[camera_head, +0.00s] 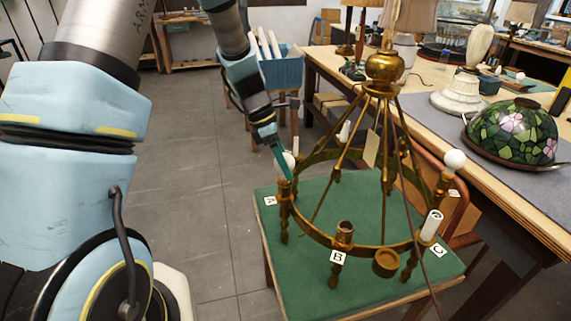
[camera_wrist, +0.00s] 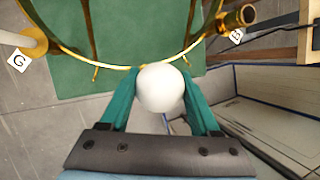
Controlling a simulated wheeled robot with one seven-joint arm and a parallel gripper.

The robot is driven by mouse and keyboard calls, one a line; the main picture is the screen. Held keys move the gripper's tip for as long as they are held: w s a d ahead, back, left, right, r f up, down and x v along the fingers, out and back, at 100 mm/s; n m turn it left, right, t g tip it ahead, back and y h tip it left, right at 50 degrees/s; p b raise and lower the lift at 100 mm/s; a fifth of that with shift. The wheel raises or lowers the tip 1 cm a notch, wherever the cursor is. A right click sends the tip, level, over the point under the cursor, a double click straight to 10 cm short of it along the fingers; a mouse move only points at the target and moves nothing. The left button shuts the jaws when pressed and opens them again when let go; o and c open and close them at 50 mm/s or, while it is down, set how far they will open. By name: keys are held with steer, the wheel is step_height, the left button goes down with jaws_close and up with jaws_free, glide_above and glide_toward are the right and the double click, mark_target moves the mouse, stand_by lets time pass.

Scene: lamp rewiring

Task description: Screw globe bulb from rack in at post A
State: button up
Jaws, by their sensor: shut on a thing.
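A brass ring chandelier (camera_head: 384,245) stands on a green-topped table. My gripper (camera_head: 284,160) reaches down at the ring's left side, its teal fingers shut on a white globe bulb (camera_head: 289,164). In the wrist view the bulb (camera_wrist: 160,88) sits between both fingertips, over the ring's edge. In the head view it is right above the left brass post (camera_head: 284,192), which has a small tag (camera_head: 270,200) beside it, too small to read surely. In the wrist view the bulb hides this post's socket, so I cannot tell how far its base is in.
Post B (camera_head: 344,232) has an empty socket. Post C (camera_head: 431,226) holds a white candle-like tube, and a globe bulb (camera_head: 454,161) tops the post at right. A workbench (camera_head: 440,110) with a stained-glass shade (camera_head: 512,133) stands behind right. Grey floor is free at left.

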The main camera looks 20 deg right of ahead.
steer(key=m+g+y, duration=0.1)
steer(key=m, duration=0.3)
steer(key=shift+d, duration=0.1)
steer(key=m+y, duration=0.2)
steer(key=m, duration=0.2)
steer(key=shift+g, duration=0.3)
steer(key=o, duration=1.5)
